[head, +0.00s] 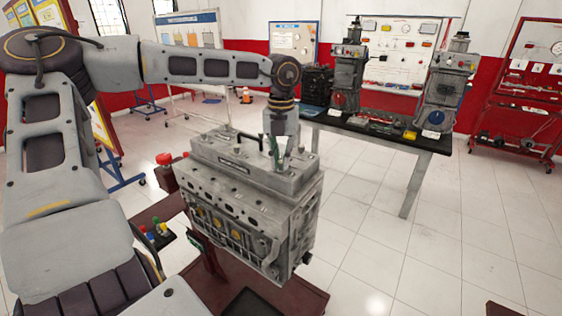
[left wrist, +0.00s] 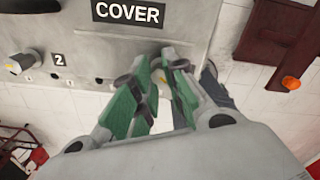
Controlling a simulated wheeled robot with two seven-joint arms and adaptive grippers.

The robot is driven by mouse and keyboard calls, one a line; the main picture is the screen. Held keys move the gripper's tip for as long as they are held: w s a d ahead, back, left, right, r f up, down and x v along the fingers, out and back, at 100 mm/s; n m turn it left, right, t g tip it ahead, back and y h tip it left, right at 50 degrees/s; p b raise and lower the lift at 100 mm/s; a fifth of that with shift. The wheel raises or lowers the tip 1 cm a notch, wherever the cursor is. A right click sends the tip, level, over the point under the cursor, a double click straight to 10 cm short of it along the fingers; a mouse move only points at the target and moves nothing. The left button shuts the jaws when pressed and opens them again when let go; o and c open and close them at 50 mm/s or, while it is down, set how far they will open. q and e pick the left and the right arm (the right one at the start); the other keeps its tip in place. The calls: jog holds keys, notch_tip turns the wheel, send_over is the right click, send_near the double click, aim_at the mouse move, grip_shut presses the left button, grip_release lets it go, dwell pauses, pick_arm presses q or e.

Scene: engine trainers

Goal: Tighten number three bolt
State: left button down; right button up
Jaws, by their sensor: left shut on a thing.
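The grey engine block (head: 250,205) stands on a dark red stand in the middle of the head view, with a light grey cover (head: 235,165) on top. My left gripper (head: 282,160) comes down onto the right part of the cover. In the left wrist view its green-padded fingers (left wrist: 158,78) are closed in at the cover's edge, shut on a bolt that they mostly hide. No number three can be read there. My right gripper is not in view.
A dark table (head: 385,132) with engine models stands behind on the right. A red rack (head: 515,100) is at the far right. Small coloured knobs (head: 160,232) stand left of the engine. The tiled floor at right is clear.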

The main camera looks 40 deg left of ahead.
pick_arm(q)
jog(key=shift+m+b, duration=0.3)
jog(key=shift+m, duration=0.8)
jog(key=m, duration=0.6)
jog(key=shift+m+b, duration=0.35)
jog(key=shift+m, duration=0.05)
jog(key=m, duration=1)
jog(key=shift+p, duration=0.3)
jog(key=m, duration=0.5)
jog(key=shift+p, duration=0.35)
jog(key=m, duration=0.4)
jog(key=shift+m, duration=0.3)
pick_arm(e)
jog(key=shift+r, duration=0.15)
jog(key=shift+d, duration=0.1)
